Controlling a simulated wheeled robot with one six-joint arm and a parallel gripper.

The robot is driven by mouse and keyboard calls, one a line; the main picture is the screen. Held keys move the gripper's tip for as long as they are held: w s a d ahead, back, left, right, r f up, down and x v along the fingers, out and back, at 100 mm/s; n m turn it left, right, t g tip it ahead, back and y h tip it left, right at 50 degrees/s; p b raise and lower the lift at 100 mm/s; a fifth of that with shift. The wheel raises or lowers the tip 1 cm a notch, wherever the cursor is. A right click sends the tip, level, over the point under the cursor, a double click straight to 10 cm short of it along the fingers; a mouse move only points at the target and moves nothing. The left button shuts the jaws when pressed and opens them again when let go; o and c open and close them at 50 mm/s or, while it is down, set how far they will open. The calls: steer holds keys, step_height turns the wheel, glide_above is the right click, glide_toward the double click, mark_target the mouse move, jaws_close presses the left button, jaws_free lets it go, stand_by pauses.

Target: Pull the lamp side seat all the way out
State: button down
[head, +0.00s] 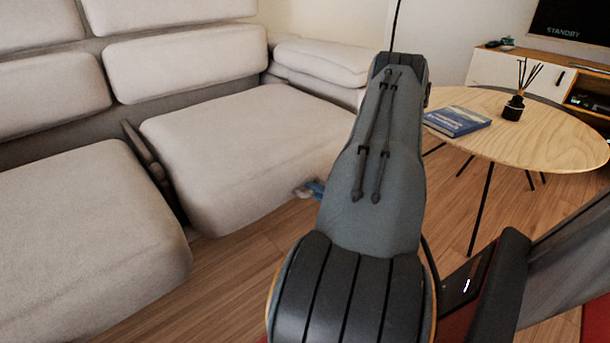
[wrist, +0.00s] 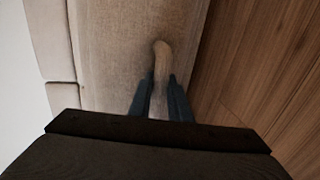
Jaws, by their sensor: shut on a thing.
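The pale seat (head: 240,145) at the right of the sofa in the head view is the one my gripper holds. Its light-coloured pull tab (wrist: 161,55) sticks out from the seat front in the wrist view. My gripper (wrist: 163,85) has a dark finger on each side of this tab and is shut on it. In the head view my blue fingertips (head: 316,188) show at the lower front of the seat, with the tab partly hidden. My arm covers the rest of the gripper there.
Another sofa seat (head: 80,240) lies at left, past a narrow divider (head: 148,155). A round wooden table (head: 555,135) with a book (head: 457,120) and a reed diffuser (head: 514,107) stands at right. Wooden floor (head: 240,270) is clear before the seat.

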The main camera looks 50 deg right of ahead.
steer(key=f+p+v, duration=0.1)
steer(key=p+v, duration=0.3)
steer(key=v, duration=0.4)
steer(key=shift+a+f, duration=0.15)
steer(key=shift+f, duration=0.2)
steer(key=shift+s, duration=0.25)
steer(key=c, duration=1.9)
jaws_free()
steer(key=shift+c, duration=0.2)
steer(key=shift+s, duration=0.1)
